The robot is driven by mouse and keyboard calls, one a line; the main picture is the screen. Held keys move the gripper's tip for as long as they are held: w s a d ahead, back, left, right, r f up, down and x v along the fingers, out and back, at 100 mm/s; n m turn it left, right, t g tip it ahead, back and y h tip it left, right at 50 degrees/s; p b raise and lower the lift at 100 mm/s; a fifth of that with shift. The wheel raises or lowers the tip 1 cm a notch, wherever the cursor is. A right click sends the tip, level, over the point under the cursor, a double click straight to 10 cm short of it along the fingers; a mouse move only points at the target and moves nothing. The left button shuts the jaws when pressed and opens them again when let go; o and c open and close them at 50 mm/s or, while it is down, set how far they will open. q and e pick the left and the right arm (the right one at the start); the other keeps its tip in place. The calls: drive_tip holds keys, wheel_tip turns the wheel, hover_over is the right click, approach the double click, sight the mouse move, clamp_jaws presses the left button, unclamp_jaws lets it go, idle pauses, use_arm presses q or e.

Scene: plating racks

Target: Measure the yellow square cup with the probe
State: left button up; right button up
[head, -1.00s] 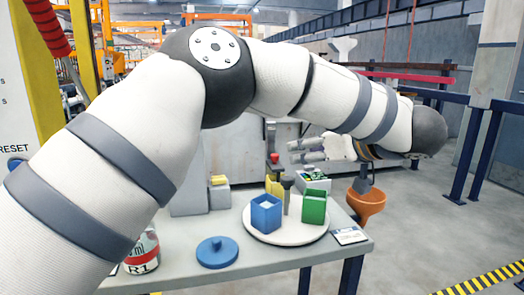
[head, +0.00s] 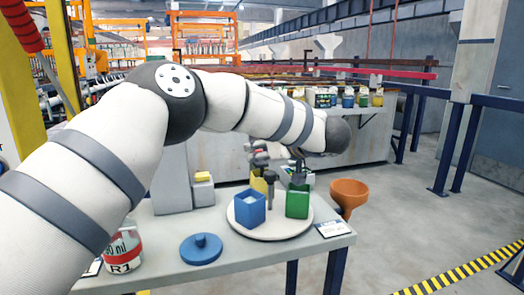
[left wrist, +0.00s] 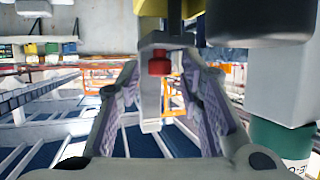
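The yellow square cup (head: 258,184) stands at the back of a round white plate (head: 240,226), partly hidden by the blue square cup (head: 250,208). The green square cup (head: 297,204) stands at its right. A thin grey upright post with a wider top (head: 270,190) stands among the cups; I cannot tell whether it is the probe. My left gripper (head: 261,158) is just behind and above the yellow cup, small and partly hidden. In the left wrist view its two fingers (left wrist: 160,78) are apart, with a grey piece with a red knob (left wrist: 159,64) showing between them. My right gripper is not in view.
A blue lid with a knob (head: 201,249) and an R1 can (head: 122,250) are on the left of the table. A small card (head: 335,229) lies near its right edge. An orange funnel (head: 348,192) is beyond that edge. A grey box with a yellow block (head: 202,177) stands behind.

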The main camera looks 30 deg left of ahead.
use_arm(q)
drive_tip(key=shift+s, duration=0.1)
clamp_jaws()
wheel_tip(320, 180, up, 6)
drive_tip(key=shift+r+p, duration=0.1)
drive_tip(key=shift+p, duration=0.75)
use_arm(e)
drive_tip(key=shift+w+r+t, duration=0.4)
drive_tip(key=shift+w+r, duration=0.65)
use_arm(q)
drive_tip(key=shift+o, duration=1.5)
unclamp_jaws()
drive_tip(key=shift+d, duration=0.1)
drive_tip(key=v, duration=1.2)
